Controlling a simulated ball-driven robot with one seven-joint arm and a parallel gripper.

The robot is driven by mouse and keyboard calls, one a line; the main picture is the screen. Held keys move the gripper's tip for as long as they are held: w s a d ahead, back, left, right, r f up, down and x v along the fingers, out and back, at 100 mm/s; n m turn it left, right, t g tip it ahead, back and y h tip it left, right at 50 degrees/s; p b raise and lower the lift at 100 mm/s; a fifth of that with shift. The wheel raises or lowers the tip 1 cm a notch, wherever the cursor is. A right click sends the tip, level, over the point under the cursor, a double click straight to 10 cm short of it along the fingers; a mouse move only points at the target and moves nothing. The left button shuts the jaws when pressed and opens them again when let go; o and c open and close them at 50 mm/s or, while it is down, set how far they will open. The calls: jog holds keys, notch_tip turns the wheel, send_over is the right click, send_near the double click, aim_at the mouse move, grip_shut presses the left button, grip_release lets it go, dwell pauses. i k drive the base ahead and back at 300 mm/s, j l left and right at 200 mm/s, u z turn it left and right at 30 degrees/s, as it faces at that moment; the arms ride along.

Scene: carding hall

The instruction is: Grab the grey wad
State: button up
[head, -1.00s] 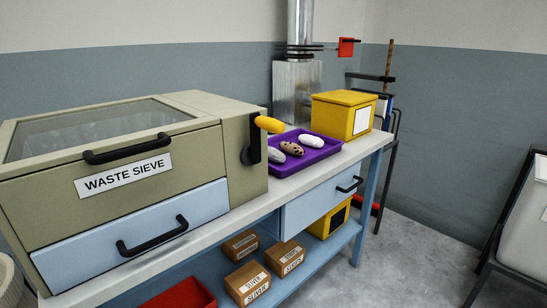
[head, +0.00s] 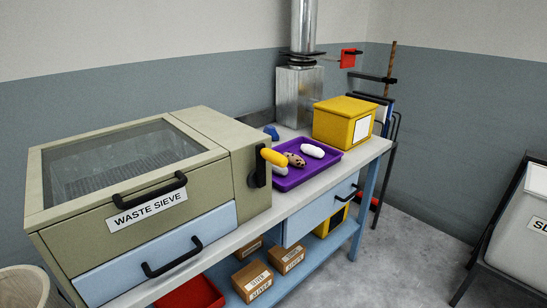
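The grey wad (head: 279,171) lies in the purple tray (head: 318,168) on the bench, at the tray's left end. My gripper is not in view.
The waste sieve (head: 85,223) fills the bench's left part. A yellow box (head: 335,127) and a metal duct (head: 296,97) stand behind the tray. Brown boxes (head: 252,281) and a red bin (head: 190,296) sit on the lower shelf.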

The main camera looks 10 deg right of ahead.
aim_at(279, 170)
jog(key=l+u, duration=0.15)
jog(key=u, duration=0.25)
jog(key=i+l+u, duration=0.1)
jog(key=u, duration=0.25)
jog(key=l+u, duration=0.35)
jog(key=l, duration=0.55)
jog(key=l+u, duration=0.35)
jog(key=l, duration=0.6)
